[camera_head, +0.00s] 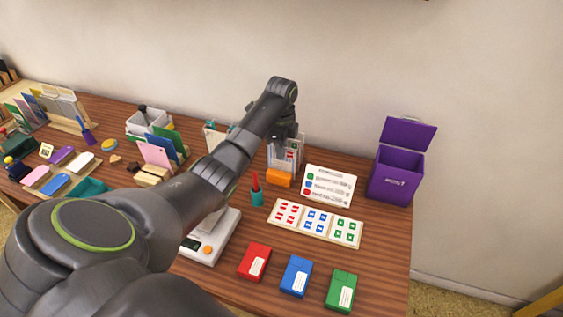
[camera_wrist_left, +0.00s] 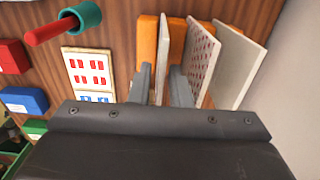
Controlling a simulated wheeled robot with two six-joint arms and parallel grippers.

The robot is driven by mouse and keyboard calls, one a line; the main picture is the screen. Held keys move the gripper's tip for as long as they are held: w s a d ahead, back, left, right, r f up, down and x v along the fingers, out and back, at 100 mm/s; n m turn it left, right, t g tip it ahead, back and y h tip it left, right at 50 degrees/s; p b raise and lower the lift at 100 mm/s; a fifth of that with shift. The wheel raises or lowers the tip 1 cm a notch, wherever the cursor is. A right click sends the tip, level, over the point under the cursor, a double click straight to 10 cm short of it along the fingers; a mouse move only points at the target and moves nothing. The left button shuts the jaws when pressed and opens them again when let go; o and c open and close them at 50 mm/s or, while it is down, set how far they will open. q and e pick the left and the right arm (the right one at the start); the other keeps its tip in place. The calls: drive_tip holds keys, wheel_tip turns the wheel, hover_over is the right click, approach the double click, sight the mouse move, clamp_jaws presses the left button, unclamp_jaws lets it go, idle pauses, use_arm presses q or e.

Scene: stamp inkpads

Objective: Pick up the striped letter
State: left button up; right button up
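Several upright letters stand in an orange holder (camera_wrist_left: 147,40) in the left wrist view. The nearest is a thin pale letter (camera_wrist_left: 164,50), seen nearly edge-on. Behind it is a pale letter with red marks (camera_wrist_left: 200,58), then a plain pale one (camera_wrist_left: 236,62). I cannot tell for sure which is the striped letter. My left gripper (camera_wrist_left: 163,80) is open, its fingers on either side of the nearest letter with gaps showing. In the head view my left gripper (camera_head: 285,134) is over the letters (camera_head: 287,158) and hides part of them. My right gripper is not in view.
A teal cup (camera_head: 257,197) with a red pen stands left of the orange holder (camera_head: 280,179). A stamp sheet (camera_head: 316,222), a sign card (camera_head: 330,185) and a purple box (camera_head: 397,175) are to the right. Red, blue and green boxes (camera_head: 296,276) line the front.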

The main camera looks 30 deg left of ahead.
use_arm(q)
clamp_jaws()
